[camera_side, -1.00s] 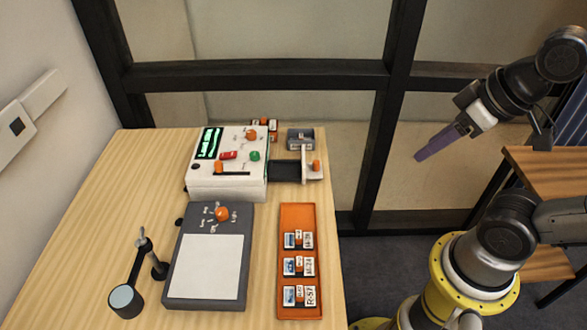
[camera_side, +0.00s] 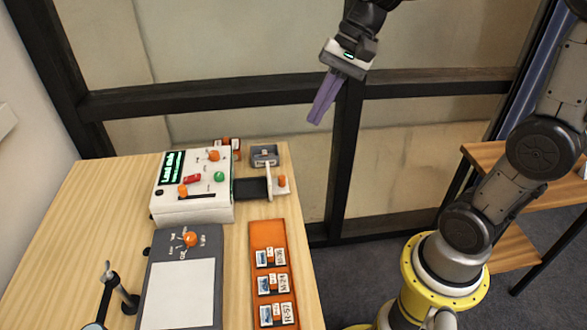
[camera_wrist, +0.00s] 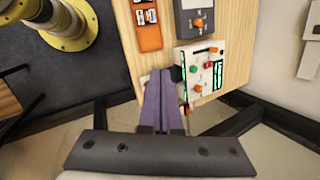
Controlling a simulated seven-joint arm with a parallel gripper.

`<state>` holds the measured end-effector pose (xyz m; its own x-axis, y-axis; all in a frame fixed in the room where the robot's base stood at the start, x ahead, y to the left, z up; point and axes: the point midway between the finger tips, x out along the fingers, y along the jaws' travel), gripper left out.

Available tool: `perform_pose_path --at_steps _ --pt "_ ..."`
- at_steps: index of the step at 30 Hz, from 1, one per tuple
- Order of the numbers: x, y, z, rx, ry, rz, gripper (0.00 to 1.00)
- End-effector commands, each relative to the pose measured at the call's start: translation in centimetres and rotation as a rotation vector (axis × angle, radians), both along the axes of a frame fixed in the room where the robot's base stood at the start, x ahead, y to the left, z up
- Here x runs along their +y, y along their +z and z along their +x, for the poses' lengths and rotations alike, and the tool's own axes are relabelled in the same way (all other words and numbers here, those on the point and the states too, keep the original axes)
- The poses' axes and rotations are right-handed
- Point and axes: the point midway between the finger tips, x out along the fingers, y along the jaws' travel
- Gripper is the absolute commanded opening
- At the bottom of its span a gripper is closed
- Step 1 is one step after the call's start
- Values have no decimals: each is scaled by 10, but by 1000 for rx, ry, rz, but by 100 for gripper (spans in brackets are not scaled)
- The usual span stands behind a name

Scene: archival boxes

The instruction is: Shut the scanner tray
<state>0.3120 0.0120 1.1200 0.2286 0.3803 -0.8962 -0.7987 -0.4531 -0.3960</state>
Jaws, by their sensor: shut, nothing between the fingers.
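The white scanner (camera_side: 195,193) stands on the wooden table, with a lit green screen and coloured knobs.
A small grey bin (camera_side: 264,149) sits behind the tray. An orange rack (camera_side: 266,234) with labelled items lies in front of it. A dark grey panel (camera_side: 211,245) and a stand with a black arm (camera_side: 112,283) are at front left. The air right of the table is free.

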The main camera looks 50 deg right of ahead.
Motion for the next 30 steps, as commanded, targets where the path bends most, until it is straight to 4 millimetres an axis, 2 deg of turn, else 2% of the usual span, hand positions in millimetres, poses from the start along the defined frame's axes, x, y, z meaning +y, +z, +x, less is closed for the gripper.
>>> perform_pose_path --at_steps 1,3,5,9,13,18,21,24,30 --pt "-12 -10 18 51 -69 51 0" --pt "-27 -23 40 111 -157 122 0" --pt "-43 -36 57 160 -233 181 0" --pt "-86 -77 89 266 -396 313 0" --pt "-129 -122 103 346 -523 417 0" --pt "-169 -175 98 424 -631 493 0" --pt "-181 -192 89 456 -667 518 0" --pt "-186 -198 85 463 -685 526 0" --pt "-171 -212 89 463 -683 525 0"
